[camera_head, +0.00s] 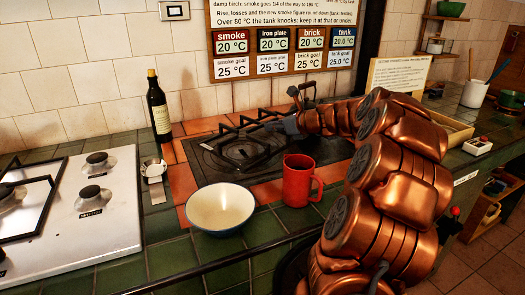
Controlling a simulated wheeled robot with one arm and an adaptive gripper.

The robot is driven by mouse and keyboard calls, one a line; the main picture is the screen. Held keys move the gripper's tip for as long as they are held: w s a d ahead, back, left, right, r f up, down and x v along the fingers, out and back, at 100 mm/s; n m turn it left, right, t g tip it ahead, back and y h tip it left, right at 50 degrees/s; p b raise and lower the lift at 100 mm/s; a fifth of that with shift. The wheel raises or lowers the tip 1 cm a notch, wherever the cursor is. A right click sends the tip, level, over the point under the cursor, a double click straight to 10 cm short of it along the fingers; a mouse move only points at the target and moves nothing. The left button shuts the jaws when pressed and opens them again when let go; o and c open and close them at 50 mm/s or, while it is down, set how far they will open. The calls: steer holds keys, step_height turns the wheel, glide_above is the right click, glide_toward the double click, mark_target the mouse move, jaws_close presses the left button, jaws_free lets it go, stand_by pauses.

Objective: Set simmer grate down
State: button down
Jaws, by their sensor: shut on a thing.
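The simmer grate (238,130), a black metal frame with bars, is at the black iron plate (217,158) set in the tiled hearth. My gripper (278,126) reaches in from the right and is shut on the grate's right side. I cannot tell whether the grate touches the plate or is slightly above it. My copper arm hides the right part of the hearth.
A red mug (298,182) and a cream bowl (220,209) stand in front of the plate. A dark bottle (159,108) stands behind left. A white hob (85,220) is at left. A wooden tray (452,133) lies right. A temperature board (282,45) hangs behind.

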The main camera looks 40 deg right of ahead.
mark_target(289, 145)
steer(key=shift+f+b, duration=0.75)
steer(key=shift+f, duration=2.75)
steer(key=shift+f, duration=0.1)
steer(key=c, duration=1.3)
jaws_free()
steer(key=shift+f, duration=0.1)
steer(key=shift+s, duration=0.1)
steer(key=p+v, duration=0.1)
steer(key=v, duration=1.1)
steer(key=shift+p, duration=0.3)
